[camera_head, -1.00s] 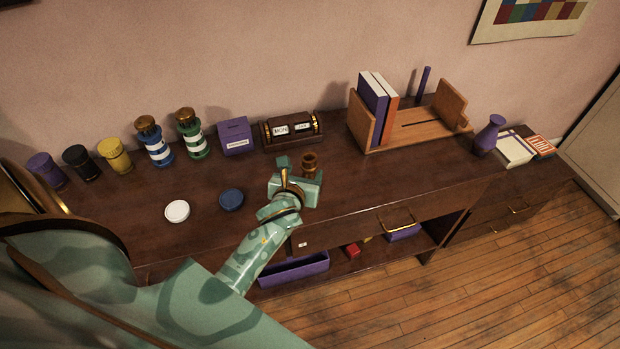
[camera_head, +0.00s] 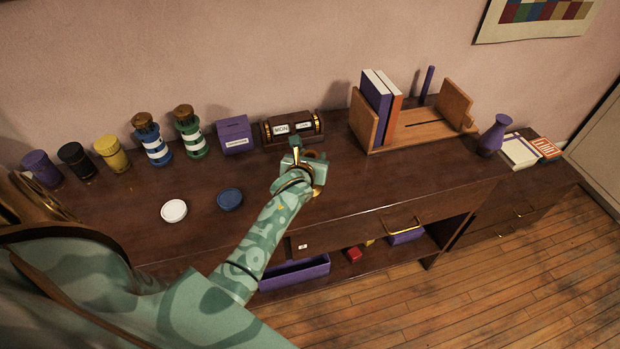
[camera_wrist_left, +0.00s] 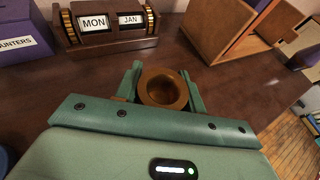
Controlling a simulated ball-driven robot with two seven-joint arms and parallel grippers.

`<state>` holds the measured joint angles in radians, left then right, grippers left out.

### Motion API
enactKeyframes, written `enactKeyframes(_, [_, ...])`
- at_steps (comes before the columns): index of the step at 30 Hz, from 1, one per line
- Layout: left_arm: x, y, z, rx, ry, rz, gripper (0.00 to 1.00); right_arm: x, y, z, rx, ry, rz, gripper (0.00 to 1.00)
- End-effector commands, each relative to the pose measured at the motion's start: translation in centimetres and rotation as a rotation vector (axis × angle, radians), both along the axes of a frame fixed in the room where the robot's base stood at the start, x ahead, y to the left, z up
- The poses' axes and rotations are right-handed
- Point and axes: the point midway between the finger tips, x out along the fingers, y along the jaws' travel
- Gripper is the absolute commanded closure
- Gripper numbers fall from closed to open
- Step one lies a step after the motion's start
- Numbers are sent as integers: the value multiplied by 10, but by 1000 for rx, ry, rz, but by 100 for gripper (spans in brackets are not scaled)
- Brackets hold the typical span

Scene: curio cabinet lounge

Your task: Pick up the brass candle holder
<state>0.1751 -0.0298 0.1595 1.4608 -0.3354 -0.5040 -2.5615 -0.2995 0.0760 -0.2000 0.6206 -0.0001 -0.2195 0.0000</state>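The brass candle holder (camera_wrist_left: 163,88) stands on the dark wooden cabinet top, its round rim and hollow facing up. In the wrist view it sits between the two fingers of my left gripper (camera_wrist_left: 163,84), one finger on each side. The fingers are spread around it, close to the rim; I cannot tell whether they touch it. In the head view my left gripper (camera_head: 305,165) covers most of the holder. My right gripper is not in view.
A wooden calendar block (camera_head: 292,127) and a purple box (camera_head: 235,135) stand behind the gripper. A wooden book rack (camera_head: 420,130) is to the right. A blue disc (camera_head: 230,199) and a white disc (camera_head: 173,210) lie left. The cabinet top right of the gripper is clear.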

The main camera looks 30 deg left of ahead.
Motion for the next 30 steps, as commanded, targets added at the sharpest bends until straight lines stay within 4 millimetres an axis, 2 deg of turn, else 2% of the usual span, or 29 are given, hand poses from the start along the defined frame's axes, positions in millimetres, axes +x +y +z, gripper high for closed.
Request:
enactKeyframes(1, [0, 0, 0, 0, 0, 0, 74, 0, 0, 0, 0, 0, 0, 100])
enactKeyframes(3, [0, 0, 0, 0, 0, 0, 94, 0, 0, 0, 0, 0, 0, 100])
enactKeyframes(4, [0, 0, 0, 0, 0, 0, 100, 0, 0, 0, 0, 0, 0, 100])
enactKeyframes(15, [0, 0, 0, 0, 1, 0, 100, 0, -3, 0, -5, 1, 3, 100])
enactKeyframes(19, [0, 0, 7, 0, 0, -1, 100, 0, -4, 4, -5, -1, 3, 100])
enactKeyframes(25, [-2, -1, 41, 4, -4, -2, 100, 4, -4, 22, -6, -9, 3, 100])
enactKeyframes(30, [-33, -21, 85, 1, -6, -3, 100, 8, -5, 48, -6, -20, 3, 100])
